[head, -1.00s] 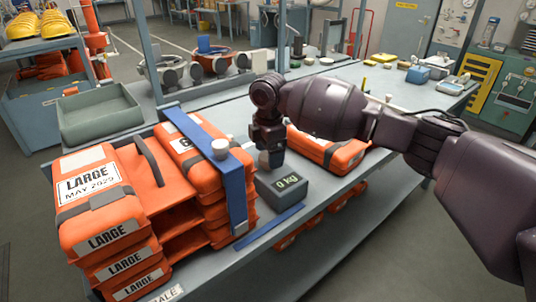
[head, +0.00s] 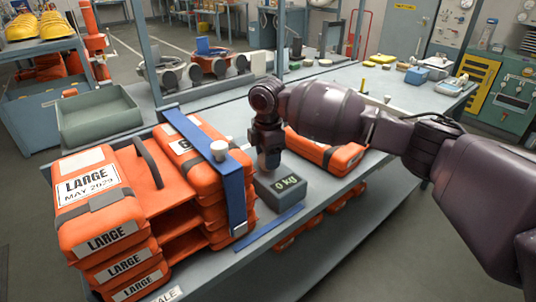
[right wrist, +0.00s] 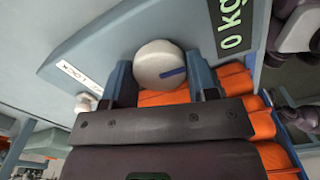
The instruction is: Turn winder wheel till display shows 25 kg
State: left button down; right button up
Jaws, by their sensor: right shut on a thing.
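The display (head: 287,183) is on a dark box on the bench and reads 0 kg. It also shows at the upper right of the right wrist view (right wrist: 235,25). The winder wheel (right wrist: 158,62) is a round, pale grey knob with a blue mark, seen between my right fingertips in the right wrist view. In the head view the gripper hides it. My right gripper (head: 269,158) points down just behind the display box and is shut on the wheel; its fingers (right wrist: 163,85) stand on either side of it. My left gripper is out of view.
Orange packs marked LARGE (head: 92,205) are stacked at the left, beside a blue strap (head: 235,190) with a white knob (head: 220,150). Another orange pack (head: 335,155) lies right of my gripper. A green tray (head: 98,118) stands behind the stack. Bench space right of the display is clear.

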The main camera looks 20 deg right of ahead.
jog(key=shift+r+m+p, duration=0.45)
jog(key=shift+m+p, duration=0.65)
jog(key=shift+p, duration=0.3)
jog(key=m+p, duration=0.4)
jog(key=p, duration=0.1)
jog(key=shift+a+f, duration=0.1)
jog(key=m+p, duration=0.2)
jog(key=m, duration=0.1)
jog(key=shift+f+p, duration=0.2)
jog(key=shift+p, duration=0.1)
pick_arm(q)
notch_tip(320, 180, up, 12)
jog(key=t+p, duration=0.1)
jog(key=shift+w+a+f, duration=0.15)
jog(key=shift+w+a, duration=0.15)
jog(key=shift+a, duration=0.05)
pick_arm(e)
jog(key=shift+f+m, duration=0.15)
jog(key=shift+m, duration=0.65)
jog(key=o, duration=0.9)
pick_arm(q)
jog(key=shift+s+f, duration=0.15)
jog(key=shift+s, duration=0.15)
